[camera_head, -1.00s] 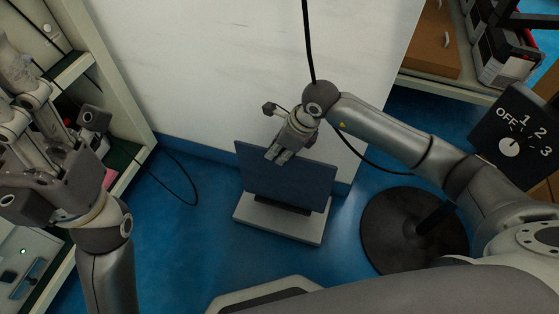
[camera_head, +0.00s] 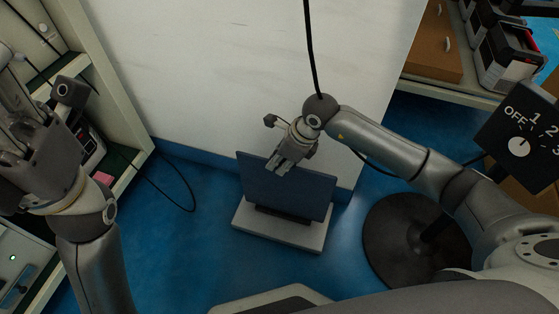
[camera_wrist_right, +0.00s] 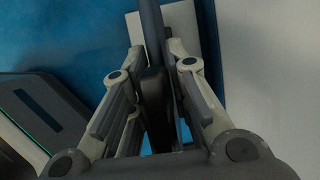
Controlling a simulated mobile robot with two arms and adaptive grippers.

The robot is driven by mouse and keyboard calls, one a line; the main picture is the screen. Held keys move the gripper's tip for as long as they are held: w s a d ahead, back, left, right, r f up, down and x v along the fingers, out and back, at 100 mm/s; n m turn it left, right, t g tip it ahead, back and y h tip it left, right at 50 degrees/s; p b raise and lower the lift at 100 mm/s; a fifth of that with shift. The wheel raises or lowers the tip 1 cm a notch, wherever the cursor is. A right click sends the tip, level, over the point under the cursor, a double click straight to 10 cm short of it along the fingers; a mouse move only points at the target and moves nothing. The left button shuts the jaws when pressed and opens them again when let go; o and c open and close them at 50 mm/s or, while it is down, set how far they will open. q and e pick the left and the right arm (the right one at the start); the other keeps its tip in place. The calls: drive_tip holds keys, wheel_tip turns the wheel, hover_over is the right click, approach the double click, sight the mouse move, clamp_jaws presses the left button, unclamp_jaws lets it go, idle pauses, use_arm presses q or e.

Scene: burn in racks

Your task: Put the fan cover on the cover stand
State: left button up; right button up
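The fan cover, which I take to be the dark blue flat panel (camera_head: 285,193), stands upright on a pale grey base with a dark slot, apparently the cover stand (camera_head: 300,235), on the floor by the white wall. My right gripper (camera_head: 279,170) is at the panel's top edge. In the right wrist view the right gripper's fingers (camera_wrist_right: 156,60) are apart, one on each side of the panel's edge-on strip (camera_wrist_right: 149,18). Whether they touch it is unclear. My left gripper (camera_head: 20,115) is at the left by the shelves; its fingertips are unclear.
A shelf unit (camera_head: 118,110) with cables and devices stands at the left. A round dark base (camera_head: 395,235) stands on the floor to the right, near a dial box (camera_head: 520,140). A shelf with a brown box (camera_head: 437,45) is at the upper right. Blue floor (camera_head: 180,240) is clear left of the stand.

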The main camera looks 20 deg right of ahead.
drive_tip(key=o, duration=0.3)
